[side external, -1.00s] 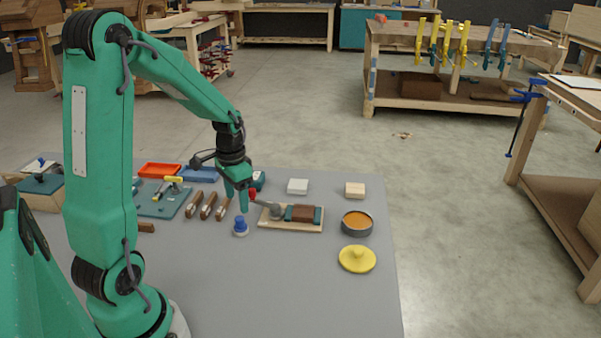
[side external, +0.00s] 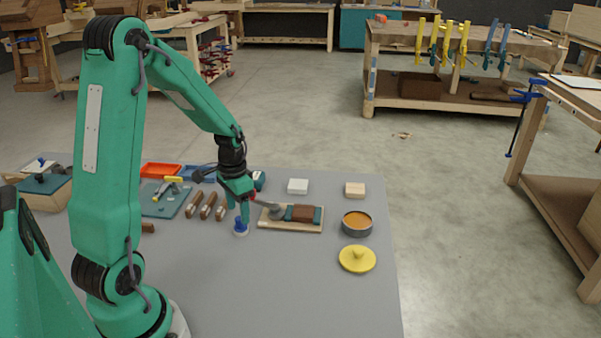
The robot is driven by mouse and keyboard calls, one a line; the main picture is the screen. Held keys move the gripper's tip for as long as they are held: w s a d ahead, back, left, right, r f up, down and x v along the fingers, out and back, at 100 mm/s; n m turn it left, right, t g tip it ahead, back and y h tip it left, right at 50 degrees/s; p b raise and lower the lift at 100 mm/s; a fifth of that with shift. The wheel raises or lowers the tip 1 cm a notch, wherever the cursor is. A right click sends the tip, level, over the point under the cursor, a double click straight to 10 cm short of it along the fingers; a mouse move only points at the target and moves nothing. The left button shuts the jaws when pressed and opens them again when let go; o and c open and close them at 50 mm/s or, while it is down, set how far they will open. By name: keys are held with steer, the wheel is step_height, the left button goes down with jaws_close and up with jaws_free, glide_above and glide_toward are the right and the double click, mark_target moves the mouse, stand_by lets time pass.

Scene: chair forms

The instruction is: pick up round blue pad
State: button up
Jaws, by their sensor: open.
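The round blue pad (side external: 240,230) stands on the grey table, with a blue knob-like top and a paler round base. My gripper (side external: 242,219) points down directly over it, with the fingertips at the height of its top and partly covering it. The jaws are open. I cannot tell from this view whether the fingers touch the pad.
Close right of the pad is a wooden board (side external: 263,224) bearing a brown and green block. Several wooden-handled tools (side external: 207,206) lie to the left. A pot (side external: 357,223) and yellow lid (side external: 357,259) are further right. The front table (side external: 270,290) is clear.

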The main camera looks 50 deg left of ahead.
mark_target(239, 218)
steer(key=shift+f, duration=2.2)
steer(key=c, duration=1.1)
